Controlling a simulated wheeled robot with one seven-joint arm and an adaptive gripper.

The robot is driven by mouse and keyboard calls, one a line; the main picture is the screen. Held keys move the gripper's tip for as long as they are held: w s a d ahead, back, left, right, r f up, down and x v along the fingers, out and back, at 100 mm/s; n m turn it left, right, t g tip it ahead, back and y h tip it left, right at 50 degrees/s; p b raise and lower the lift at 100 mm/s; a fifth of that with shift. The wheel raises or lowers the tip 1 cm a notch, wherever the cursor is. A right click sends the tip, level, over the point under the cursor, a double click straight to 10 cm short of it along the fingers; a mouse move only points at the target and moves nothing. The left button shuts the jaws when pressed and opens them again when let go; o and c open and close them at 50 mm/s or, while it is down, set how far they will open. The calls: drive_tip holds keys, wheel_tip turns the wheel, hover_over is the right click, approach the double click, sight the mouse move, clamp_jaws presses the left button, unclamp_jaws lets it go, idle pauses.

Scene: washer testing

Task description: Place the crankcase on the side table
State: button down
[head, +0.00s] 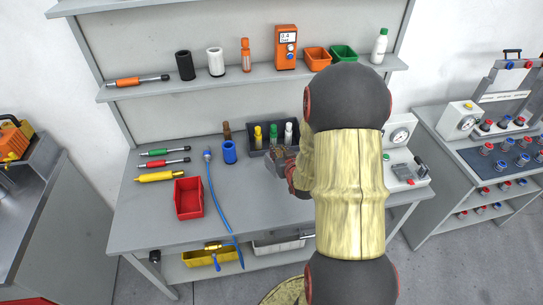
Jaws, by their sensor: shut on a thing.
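My gripper (289,168) is over the right-middle part of the grey workbench, in front of a dark tray, partly hidden by my arm. It is shut on a small grey part (277,164), apparently the crankcase. Its outline is hard to separate from the fingers, and I cannot tell whether it touches the bench. A grey side table (421,122) stands to the right, with a dark panel of red and blue fittings on top. Another grey stand (45,178) is at the left edge; I cannot tell which is the side table meant.
The workbench (135,222) holds a red bin (188,198), a blue hose (217,205), a blue cylinder (229,152), tools, and a dark tray (257,140) of bottles. A white device (403,170) stands right of my arm. A shelf (222,77) runs above.

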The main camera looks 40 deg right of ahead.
drive_tip(key=x, duration=0.5)
drive_tip(key=shift+w+d+f, duration=0.1)
drive_tip(key=shift+w+d, duration=0.05)
drive_tip(key=shift+d, duration=0.05)
drive_tip(key=w+d+f+b, duration=0.1)
drive_tip(key=w+f, duration=0.3)
drive_tip(key=f, duration=0.5)
drive_tip(key=shift+w+d+b, duration=0.3)
drive_tip(key=shift+d, duration=0.45)
drive_tip(key=shift+f, duration=0.1)
drive_tip(key=c, duration=2)
unclamp_jaws()
drive_tip(key=shift+s+f, duration=0.1)
drive_tip(key=shift+f, duration=0.1)
drive_tip(key=shift+c, duration=0.2)
drive_tip(key=o, duration=0.4)
drive_tip(key=shift+o, duration=0.3)
drive_tip(key=shift+r, duration=0.15)
